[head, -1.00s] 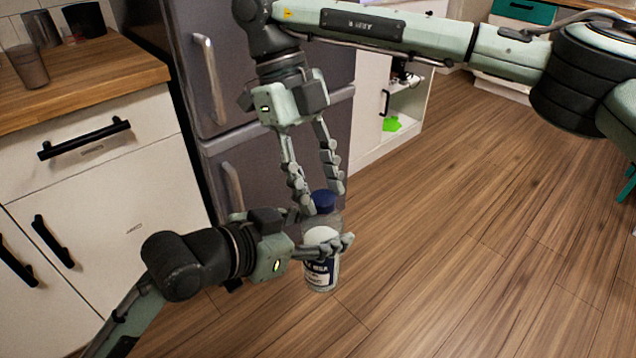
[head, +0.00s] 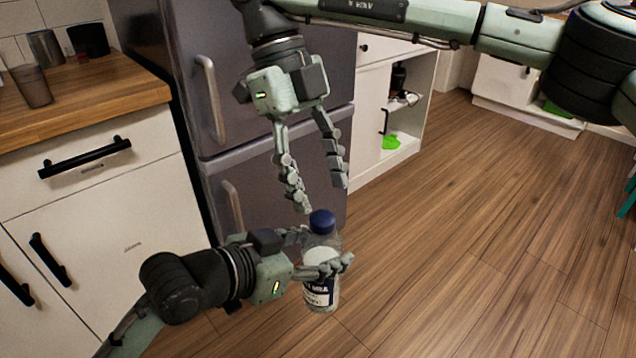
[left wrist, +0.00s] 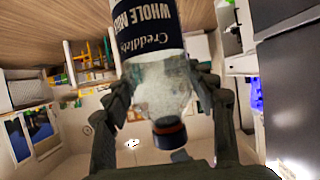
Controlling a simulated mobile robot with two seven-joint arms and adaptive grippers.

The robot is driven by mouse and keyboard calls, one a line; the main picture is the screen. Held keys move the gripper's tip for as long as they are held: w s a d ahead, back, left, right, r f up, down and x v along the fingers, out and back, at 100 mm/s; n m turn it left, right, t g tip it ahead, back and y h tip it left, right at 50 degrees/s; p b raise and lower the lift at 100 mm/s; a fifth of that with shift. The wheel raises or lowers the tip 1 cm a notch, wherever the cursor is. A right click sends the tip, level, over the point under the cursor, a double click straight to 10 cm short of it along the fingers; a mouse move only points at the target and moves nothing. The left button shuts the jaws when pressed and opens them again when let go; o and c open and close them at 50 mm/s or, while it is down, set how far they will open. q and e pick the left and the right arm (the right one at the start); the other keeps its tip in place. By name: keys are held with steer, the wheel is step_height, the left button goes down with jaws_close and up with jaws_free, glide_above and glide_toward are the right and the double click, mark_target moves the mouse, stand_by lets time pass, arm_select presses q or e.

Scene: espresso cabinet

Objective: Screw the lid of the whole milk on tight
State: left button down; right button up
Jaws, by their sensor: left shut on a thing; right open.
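The whole milk bottle (head: 319,290) is clear with a dark blue label and hangs upright in the air above the floor. My left gripper (head: 322,252) is shut around its upper body. The dark blue lid (head: 322,221) sits on top of the bottle; I cannot tell how tight it is. In the left wrist view the bottle (left wrist: 150,35) appears upside down between the fingers, with its lid (left wrist: 169,133) near the palm. My right gripper (head: 322,197) is open and empty, pointing down just above the lid, with its fingertips apart.
A grey fridge (head: 275,150) stands behind the grippers. A white cabinet with a wooden counter (head: 110,85) is at the left, carrying several cups. An open shelf (head: 405,125) holds a green item.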

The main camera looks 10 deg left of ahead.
mark_target(322, 217)
steer(key=shift+c, duration=0.4)
steer(key=n, duration=0.1)
steer(key=n+t+y, duration=0.1)
steer(key=r+n, duration=0.1)
steer(key=n, duration=0.1)
steer(key=shift+d+y, duration=0.3)
steer(key=shift+y, duration=0.1)
steer(key=n, duration=0.1)
steer(key=n+t+y, duration=0.1)
steer(key=n, duration=0.1)
steer(key=r+n, duration=0.1)
steer(key=shift+s+r+t+y, duration=0.1)
steer(key=shift+s+t+y, duration=0.2)
steer(key=shift+y, duration=0.1)
steer(key=shift+f, duration=4)
steer(key=shift+c, duration=0.6)
jaws_close()
